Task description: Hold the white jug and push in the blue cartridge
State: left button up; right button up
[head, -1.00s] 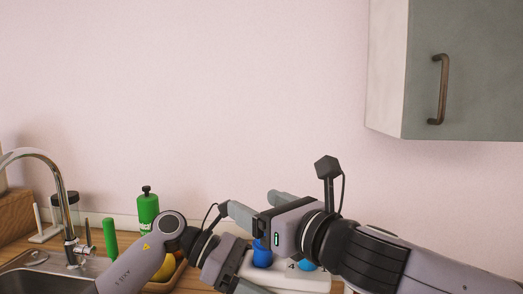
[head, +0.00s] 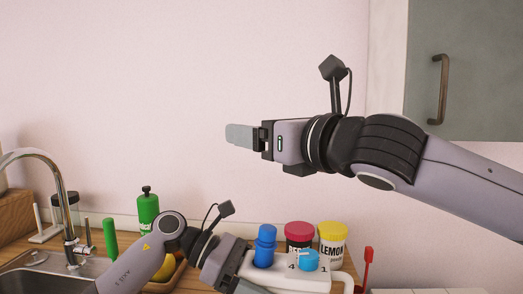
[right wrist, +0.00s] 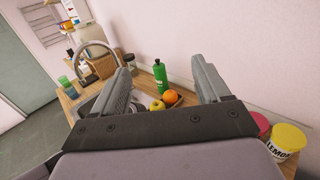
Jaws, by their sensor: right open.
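The white jug (head: 288,281) stands on the counter at the bottom of the head view, its lower part cut off. The blue cartridge (head: 265,247) stands upright at the left of its top and sticks up well above it. A lighter blue round knob (head: 309,260) sits on the right of the top. My left gripper (head: 246,286) is low beside the jug's left side; its fingertips are hidden or cut off, so its grip is unclear. My right gripper (head: 237,135) is open and empty, high above the jug, pointing left; both fingers show in the right wrist view (right wrist: 161,66).
A red-lidded jar (head: 299,235) and a yellow-lidded lemon jar (head: 332,243) stand behind the jug. A red utensil (head: 367,268) is to the right. A green bottle (head: 148,208), sink (head: 40,272) and tap (head: 50,170) are left. A wall cabinet (head: 470,70) hangs upper right.

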jog(key=c, duration=0.6)
jog(key=shift+w+m, duration=0.25)
jog(key=shift+m, duration=0.15)
jog(key=c, duration=0.5)
jog(key=w+m+h, duration=0.1)
jog(key=m, duration=0.1)
jog(key=w+m+h, duration=0.1)
jog(key=m, duration=0.1)
jog(key=w+d+f+m+h, duration=0.1)
jog(key=m, duration=0.1)
jog(key=shift+w, duration=0.1)
grip_shut()
jog(key=m+g+h, duration=0.7)
jog(key=m+g, duration=0.4)
jog(key=m, duration=1.7)
send_near(268, 227)
jog(key=f, duration=0.1)
jog(key=shift+x, duration=2.8)
